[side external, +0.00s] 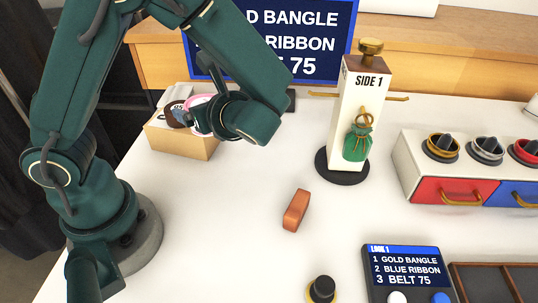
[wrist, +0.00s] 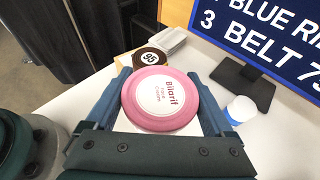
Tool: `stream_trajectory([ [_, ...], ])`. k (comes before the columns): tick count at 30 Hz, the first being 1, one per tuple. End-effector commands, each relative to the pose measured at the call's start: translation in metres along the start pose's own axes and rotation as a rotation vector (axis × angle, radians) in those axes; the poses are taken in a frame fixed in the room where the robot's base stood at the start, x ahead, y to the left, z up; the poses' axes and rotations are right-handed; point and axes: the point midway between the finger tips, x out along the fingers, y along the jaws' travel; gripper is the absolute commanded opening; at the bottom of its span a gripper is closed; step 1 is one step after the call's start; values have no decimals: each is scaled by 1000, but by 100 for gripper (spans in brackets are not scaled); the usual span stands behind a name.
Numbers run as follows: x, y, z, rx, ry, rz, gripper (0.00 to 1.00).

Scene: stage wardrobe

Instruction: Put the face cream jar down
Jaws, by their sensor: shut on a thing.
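The face cream jar has a round pink lid with a white label reading "Bilarif", and fills the middle of the wrist view (wrist: 160,118). My gripper (wrist: 160,78) is shut on it, with one blue-green finger on each side. In the side view, my gripper (side external: 207,117) is at the right end of a tan box, and only a pink and white edge of the jar (side external: 199,101) shows. The underside of the jar is hidden, so I cannot tell whether it touches anything.
The tan box (side external: 182,143) holds a brown disc marked 95 (wrist: 151,57) and white cards (wrist: 168,40). A white and blue container (wrist: 241,109) stands right of the jar, near the sign's dark foot (wrist: 243,82). A brown piece (side external: 296,210) lies on open white table.

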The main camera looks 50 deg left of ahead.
Motion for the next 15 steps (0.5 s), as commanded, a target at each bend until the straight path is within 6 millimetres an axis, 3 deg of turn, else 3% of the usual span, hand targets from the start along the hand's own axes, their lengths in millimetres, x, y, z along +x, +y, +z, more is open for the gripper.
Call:
stream_trajectory([
  [3,5,39,-14,-127,-5,322,22],
  [7,-9,78,-30,-285,-4,698,22],
  [12,-47,109,-46,-482,-3,1172,22],
  [15,-75,114,-51,-593,-2,1438,22],
])
